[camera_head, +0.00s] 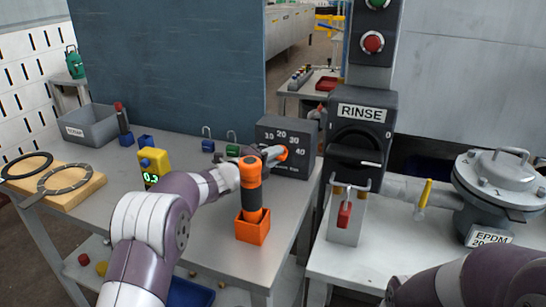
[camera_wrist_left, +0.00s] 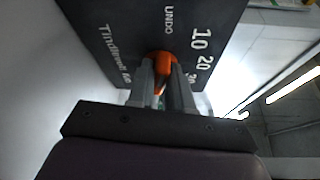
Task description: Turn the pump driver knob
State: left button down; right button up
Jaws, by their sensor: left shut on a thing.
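The pump driver is a dark grey box (camera_head: 304,142) at the right end of the left table, marked with numbers from 10 to 40. Its orange knob (camera_head: 283,154) is on the front face. My left gripper (camera_head: 277,156) reaches it from the left and is shut on the knob. In the left wrist view the orange knob (camera_wrist_left: 160,57) sits between the two fingers, against the dark box face (camera_wrist_left: 135,30). The fingers cover part of the knob, so its exact setting is unclear. My right arm shows at the lower right; its gripper is out of view.
An orange-handled tool (camera_head: 251,185) stands in an orange holder (camera_head: 252,228) close to my left forearm. A yellow meter (camera_head: 154,164) is left of it. A RINSE switch box (camera_head: 361,140) with a red padlock (camera_head: 344,214) stands to the right. A grey lidded vessel (camera_head: 497,185) is at far right.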

pick_arm(q)
jog(key=shift+d+r+m+g+y, duration=0.15)
jog(key=shift+m+y, duration=0.45)
jog(key=shift+m, duration=0.65)
jog(key=shift+r+m+g+y, duration=0.1)
jog(key=shift+m+g+y, duration=0.15)
jog(key=shift+m+y, duration=0.7)
jog(key=shift+m, duration=0.5)
jog(key=c, duration=1.1)
grip_release()
jog(key=v, duration=1.2)
jog(key=shift+s+a+b, duration=0.3)
jog(key=shift+a+b, duration=0.05)
